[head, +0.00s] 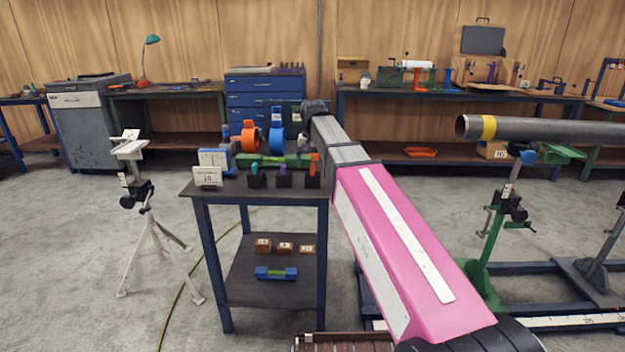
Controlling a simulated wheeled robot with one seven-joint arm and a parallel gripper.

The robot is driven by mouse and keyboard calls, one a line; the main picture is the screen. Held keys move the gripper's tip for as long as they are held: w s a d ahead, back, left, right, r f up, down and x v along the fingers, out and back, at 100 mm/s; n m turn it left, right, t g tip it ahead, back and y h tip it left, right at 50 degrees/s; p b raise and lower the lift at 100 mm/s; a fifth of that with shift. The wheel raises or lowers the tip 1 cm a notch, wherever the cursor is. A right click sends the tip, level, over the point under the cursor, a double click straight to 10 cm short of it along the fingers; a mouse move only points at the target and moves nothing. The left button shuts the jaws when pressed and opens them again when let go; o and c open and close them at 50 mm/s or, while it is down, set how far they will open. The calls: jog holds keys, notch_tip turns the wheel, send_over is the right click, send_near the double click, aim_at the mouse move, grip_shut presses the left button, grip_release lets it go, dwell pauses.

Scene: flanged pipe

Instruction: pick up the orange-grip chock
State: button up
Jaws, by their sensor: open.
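The orange-grip chock (313,181) stands on the top of the small dark cart (262,192), near its front right corner. It has a dark block base and an upright orange grip. It is the rightmost of three similar chocks; the purple-grip chock (284,180) is to its left, and the teal-grip chock (257,180) is further left. My pink and grey arm reaches up from the lower right, passing close to the right of the orange-grip chock in the picture. My gripper cannot be made out; the far end of my arm hides what lies behind it.
Behind the chocks are a green level-like bar (262,159), an orange ring (249,139) and a blue ring (277,140). A label card (207,177) stands at the front left. A tripod stand (145,220) is left of the cart. A grey pipe (560,129) on stands is at right.

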aim_at(312, 170)
jog(key=shift+w+f, duration=0.15)
jog(key=shift+f, duration=1.8)
jog(key=shift+a, duration=0.1)
jog(key=c, duration=1.1)
jog(key=shift+r, duration=0.15)
